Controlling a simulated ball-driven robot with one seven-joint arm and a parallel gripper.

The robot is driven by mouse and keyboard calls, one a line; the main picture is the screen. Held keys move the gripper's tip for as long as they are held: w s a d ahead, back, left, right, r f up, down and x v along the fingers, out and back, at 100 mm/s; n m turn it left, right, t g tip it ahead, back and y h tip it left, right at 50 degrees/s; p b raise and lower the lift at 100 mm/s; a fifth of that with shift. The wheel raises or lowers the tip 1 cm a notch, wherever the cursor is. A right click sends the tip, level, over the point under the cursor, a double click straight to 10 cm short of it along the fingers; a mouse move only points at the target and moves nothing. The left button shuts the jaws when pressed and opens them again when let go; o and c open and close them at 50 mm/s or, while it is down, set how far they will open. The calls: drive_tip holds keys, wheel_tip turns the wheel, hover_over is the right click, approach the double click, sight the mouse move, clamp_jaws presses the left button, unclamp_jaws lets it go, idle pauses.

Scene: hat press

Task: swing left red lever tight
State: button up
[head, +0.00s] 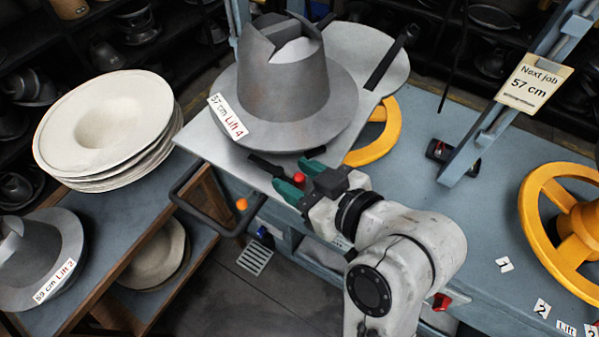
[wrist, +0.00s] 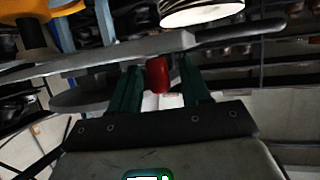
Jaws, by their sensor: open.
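The red lever knob (head: 299,177) shows at the near edge of the press plate, below the grey hat form. Its lever arm is mostly hidden; a short dark bar (head: 268,167) lies just left of it. My gripper (head: 298,181) is open, with its green fingers on either side of the knob. In the wrist view the red knob (wrist: 158,75) stands between the open fingers of my gripper (wrist: 160,84), with a narrow gap seen on each side. I cannot tell whether either finger touches it.
The grey hat form (head: 285,90) labelled "57 cm Lift 4" stands on the metal plate (head: 212,145). A bent dark handle (head: 190,208) with an orange knob (head: 242,204) juts out left of my gripper. A yellow handwheel (head: 545,205) is at right. Pale hat blanks (head: 105,125) are stacked at left.

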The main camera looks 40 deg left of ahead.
sight(280, 199)
clamp_jaws()
idle(0.5)
drive_tip(key=shift+s+m+t, duration=0.1)
drive_tip(key=shift+m+t, duration=0.2)
drive_tip(key=shift+t, duration=0.1)
drive_tip(key=m+t, duration=0.1)
drive_tip(key=s+m+t, duration=0.1)
drive_tip(key=shift+f+t, duration=0.1)
drive_tip(key=shift+t, duration=0.2)
drive_tip(key=m+t+h, duration=0.1)
drive_tip(key=s+m+t+h, duration=0.1)
drive_tip(key=m+t, duration=0.1)
drive_tip(key=shift+s+a+m+t, duration=0.1)
drive_tip(key=shift+m+t, duration=0.2)
drive_tip(key=m+t+h, duration=0.2)
drive_tip(key=s+m+t+h, duration=0.1)
drive_tip(key=shift+a+m+t, duration=0.3)
drive_tip(key=shift+a+m, duration=0.05)
drive_tip(key=shift+m, duration=0.05)
drive_tip(key=shift+s+a+m+t+h, duration=0.15)
drive_tip(key=shift+m+t+h, duration=0.2)
drive_tip(key=shift+m+h, duration=0.3)
drive_tip(key=shift+s+a+m+t+h, duration=0.15)
drive_tip(key=shift+m+t+h, duration=0.2)
drive_tip(key=shift+m+h, duration=0.3)
drive_tip(key=shift+d, duration=0.1)
